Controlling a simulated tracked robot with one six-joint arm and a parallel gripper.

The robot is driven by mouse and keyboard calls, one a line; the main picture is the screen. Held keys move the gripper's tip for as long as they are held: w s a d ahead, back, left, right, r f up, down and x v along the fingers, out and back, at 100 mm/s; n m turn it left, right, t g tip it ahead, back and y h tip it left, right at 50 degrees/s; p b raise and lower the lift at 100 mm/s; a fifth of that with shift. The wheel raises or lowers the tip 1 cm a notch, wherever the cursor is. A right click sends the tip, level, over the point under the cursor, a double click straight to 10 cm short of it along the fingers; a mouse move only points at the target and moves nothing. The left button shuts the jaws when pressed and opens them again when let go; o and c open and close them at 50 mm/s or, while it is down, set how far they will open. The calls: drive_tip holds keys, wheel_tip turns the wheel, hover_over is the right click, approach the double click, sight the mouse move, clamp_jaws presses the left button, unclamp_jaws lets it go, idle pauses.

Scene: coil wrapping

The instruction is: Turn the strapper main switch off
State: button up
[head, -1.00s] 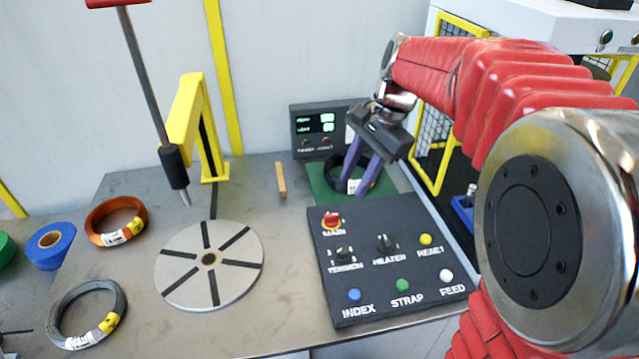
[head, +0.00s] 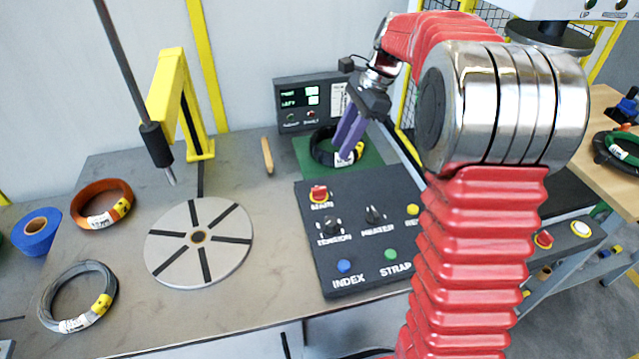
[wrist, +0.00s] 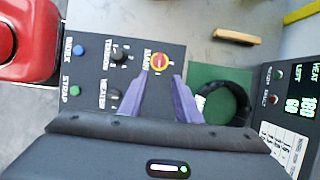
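The main switch is a red knob on a yellow base (head: 319,193), at the top left of the dark control panel (head: 335,268), above the label MAIN. In the wrist view the main switch (wrist: 159,62) shows just beyond and between my fingertips. My gripper (head: 347,150) has two purple fingers, held above the green mat and the panel's far edge in the head view. In the wrist view my gripper (wrist: 157,88) has its fingers apart with nothing between them. It does not touch the switch.
The panel also carries the tension knob (head: 330,228), heater knob (head: 373,215) and several buttons. A black coil (head: 322,147) lies on the green mat (head: 372,158). A display box (head: 291,117) stands behind. A turntable (head: 222,262) and more coils are to the left.

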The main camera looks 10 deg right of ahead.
sight(319, 188)
drive_tip(key=x, duration=1.4)
drive_tip(key=shift+d, duration=0.1)
drive_tip(key=shift+r, duration=0.1)
clamp_jaws()
drive_tip(key=shift+a, duration=0.25)
drive_tip(key=shift+d, duration=0.2)
